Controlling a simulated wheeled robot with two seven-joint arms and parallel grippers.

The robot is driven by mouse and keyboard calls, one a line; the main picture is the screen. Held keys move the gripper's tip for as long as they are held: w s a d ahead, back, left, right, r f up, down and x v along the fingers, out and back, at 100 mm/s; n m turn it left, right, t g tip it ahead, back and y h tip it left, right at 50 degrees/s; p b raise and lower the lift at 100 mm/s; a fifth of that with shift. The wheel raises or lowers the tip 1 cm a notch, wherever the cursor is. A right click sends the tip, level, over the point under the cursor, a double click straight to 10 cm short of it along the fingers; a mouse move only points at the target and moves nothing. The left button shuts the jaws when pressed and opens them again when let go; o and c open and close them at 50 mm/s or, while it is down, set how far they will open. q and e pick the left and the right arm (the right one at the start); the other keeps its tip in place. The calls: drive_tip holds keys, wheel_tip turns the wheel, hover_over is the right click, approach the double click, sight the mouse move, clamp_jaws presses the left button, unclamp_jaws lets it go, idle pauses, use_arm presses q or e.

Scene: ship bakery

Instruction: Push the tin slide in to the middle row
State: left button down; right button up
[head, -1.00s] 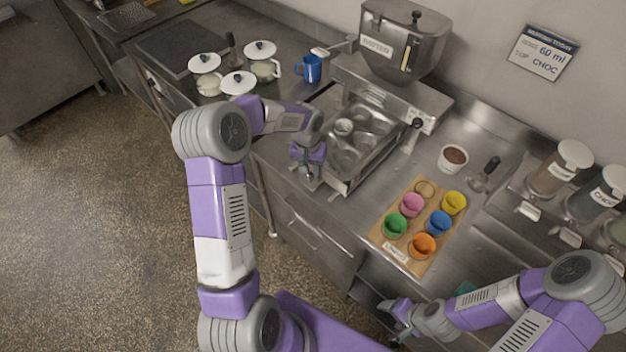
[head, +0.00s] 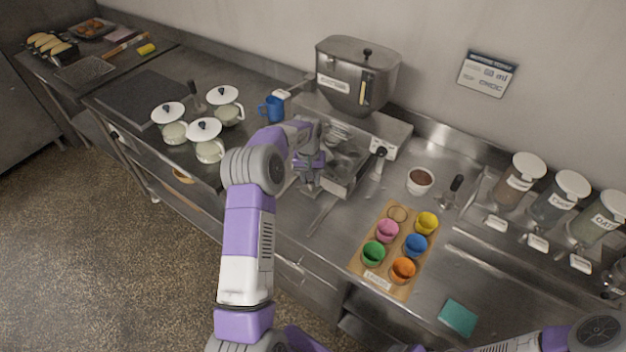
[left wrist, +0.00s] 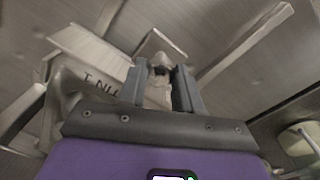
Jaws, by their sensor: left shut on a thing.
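The metal tin slide (head: 345,174) lies on the counter below the hopper machine (head: 357,78). It is partly under the machine, and my left arm hides its left side and some of its cups. I cannot tell which row sits under the outlet. My left gripper (head: 310,186) is at the slide's near left end. In the left wrist view its two fingers (left wrist: 160,88) are shut on a small grey handle (left wrist: 158,68). A pale label with lettering (left wrist: 98,80) shows beside them. My right gripper is out of view; only part of its arm shows at bottom right.
A wooden board with coloured cups (head: 386,283) lies right of the slide. A brown-filled bowl (head: 419,181) and a lever (head: 379,162) are nearby. Jars (head: 520,178) line the right.

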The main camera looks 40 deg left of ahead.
use_arm(q)
drive_tip(key=c, duration=0.8)
unclamp_jaws()
wheel_tip(320, 180, up, 8)
drive_tip(key=shift+a+f, duration=0.15)
